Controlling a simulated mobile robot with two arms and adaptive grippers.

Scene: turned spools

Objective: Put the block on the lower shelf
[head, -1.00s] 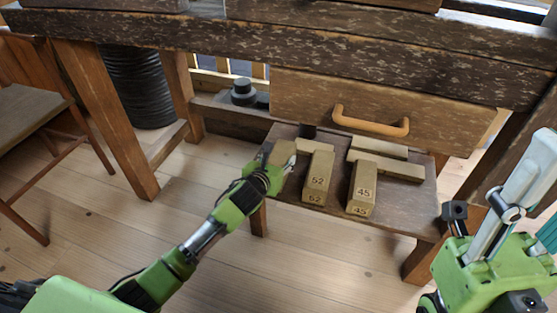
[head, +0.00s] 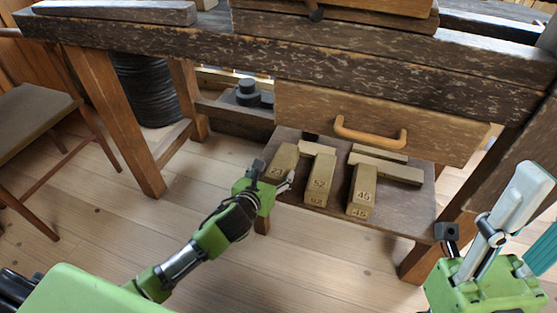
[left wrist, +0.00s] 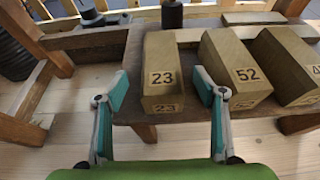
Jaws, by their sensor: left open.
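The block marked 23 (head: 284,157) lies on the lower shelf (head: 398,214), at the left end of its front row. It also shows in the left wrist view (left wrist: 165,55), its numbered end toward me. My left gripper (head: 276,181) is in front of that end, near the shelf's front edge. In the left wrist view its two fingers (left wrist: 162,92) are spread apart, one on each side of the block's near end, with gaps showing and nothing gripped.
Blocks marked 52 (head: 319,180) and 45 (head: 362,187) lie to the right of block 23, with several plain blocks behind. A drawer with an orange handle (head: 370,133) hangs above the shelf. A chair (head: 38,110) stands at left; floor in front is clear.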

